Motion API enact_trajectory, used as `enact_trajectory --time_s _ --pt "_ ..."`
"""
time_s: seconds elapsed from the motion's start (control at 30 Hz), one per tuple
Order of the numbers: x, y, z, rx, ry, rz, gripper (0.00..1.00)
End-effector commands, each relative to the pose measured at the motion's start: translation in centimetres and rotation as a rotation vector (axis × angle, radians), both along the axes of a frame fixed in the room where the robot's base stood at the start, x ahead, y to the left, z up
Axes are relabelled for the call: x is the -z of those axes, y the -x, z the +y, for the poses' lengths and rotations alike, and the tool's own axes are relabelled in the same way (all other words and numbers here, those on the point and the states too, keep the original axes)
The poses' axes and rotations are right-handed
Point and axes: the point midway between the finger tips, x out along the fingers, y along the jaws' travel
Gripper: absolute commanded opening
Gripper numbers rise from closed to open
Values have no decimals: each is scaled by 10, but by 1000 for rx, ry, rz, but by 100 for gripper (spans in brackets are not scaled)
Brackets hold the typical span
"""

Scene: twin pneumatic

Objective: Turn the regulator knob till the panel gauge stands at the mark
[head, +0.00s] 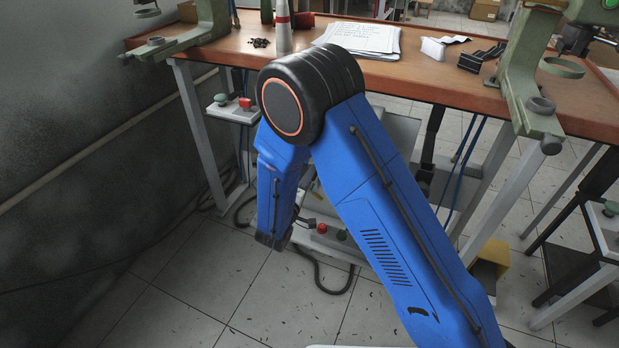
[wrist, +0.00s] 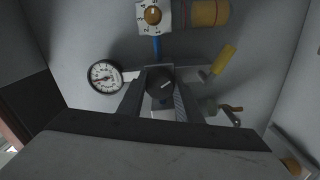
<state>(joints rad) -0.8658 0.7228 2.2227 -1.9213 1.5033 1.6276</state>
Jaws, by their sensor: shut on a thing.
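In the wrist view my gripper (wrist: 160,104) is shut on a dark round regulator knob (wrist: 159,82) with a pale line on its face. One finger lies on each side of the knob. The panel gauge (wrist: 104,77) is a white round dial with a dark rim, just left of the knob. Its needle and mark are too small to read surely; some red shows on the dial. In the head view my blue arm hides the gripper, the knob and the gauge.
Above the knob is a white dial plate with a brass knob (wrist: 153,15), beside a tan cylinder (wrist: 203,13). A yellow-handled valve (wrist: 223,60) and another small valve (wrist: 231,112) lie to the right. In the head view a wooden workbench (head: 228,50) with green presses stands behind my arm.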

Motion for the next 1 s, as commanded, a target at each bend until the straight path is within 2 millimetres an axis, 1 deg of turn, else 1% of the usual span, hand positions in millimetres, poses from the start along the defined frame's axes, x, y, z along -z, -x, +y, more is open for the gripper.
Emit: enact_trajectory --time_s 0.3,0.5,0.73,1.0 --pt "2 1 -1 1 -272 -96 9" --pt "2 1 -1 1 -418 -149 9" --pt "2 1 -1 1 -536 -191 9" --pt "3 1 -1 2 -600 -214 9"
